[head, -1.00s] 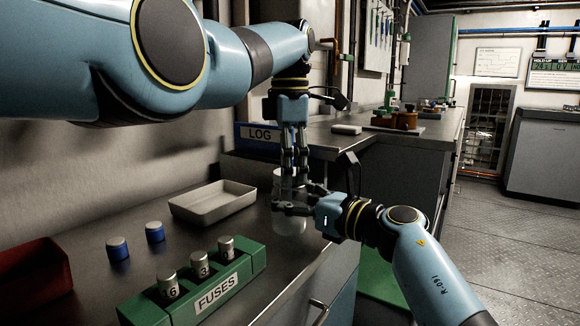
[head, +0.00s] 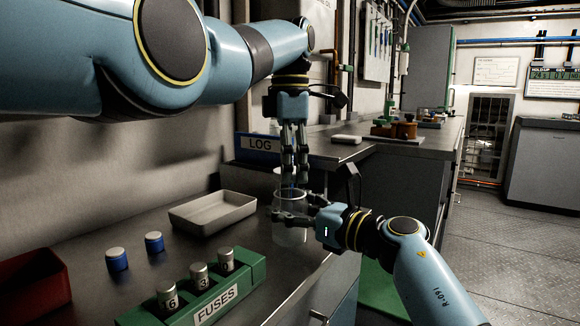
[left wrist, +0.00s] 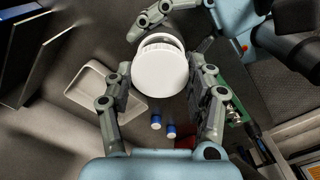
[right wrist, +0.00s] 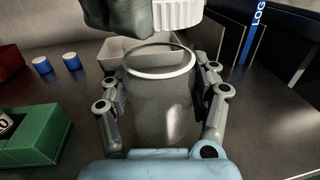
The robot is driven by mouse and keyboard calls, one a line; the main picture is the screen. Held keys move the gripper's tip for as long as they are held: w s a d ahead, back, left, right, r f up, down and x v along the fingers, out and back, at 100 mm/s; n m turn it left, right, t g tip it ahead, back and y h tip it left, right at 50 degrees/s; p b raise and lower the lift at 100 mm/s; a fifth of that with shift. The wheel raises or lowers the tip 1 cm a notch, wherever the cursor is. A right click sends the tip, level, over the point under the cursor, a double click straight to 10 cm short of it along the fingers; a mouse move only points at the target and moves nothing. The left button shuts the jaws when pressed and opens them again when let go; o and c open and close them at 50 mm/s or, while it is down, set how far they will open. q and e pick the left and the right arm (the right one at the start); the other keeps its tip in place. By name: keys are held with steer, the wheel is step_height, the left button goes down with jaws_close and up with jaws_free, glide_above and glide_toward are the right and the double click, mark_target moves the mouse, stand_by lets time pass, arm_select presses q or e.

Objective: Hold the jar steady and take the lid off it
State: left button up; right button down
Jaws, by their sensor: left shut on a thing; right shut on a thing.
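The clear jar (head: 290,236) stands upright at the front right of the steel bench. My right gripper (head: 277,216) is shut around its side; in the right wrist view the jar (right wrist: 158,110) sits between the fingers, its pale rim open. The white ribbed lid (left wrist: 160,70) is between the fingers of my left gripper (left wrist: 160,95), which is shut on it from above. In the right wrist view the lid (right wrist: 178,14) is above the rim and apart from it. In the head view the left fingers (head: 294,184) largely hide the lid.
An empty pale tray (head: 212,213) lies left of the jar. Two blue-and-white fuses (head: 117,260), a green FUSES block (head: 245,284) and a red bin (head: 32,288) are nearer the left. A blue LOG binder (head: 258,144) stands behind.

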arm_select(q)
steer(key=shift+r, duration=2)
arm_select(e)
steer(key=shift+c, duration=1)
jaws_free()
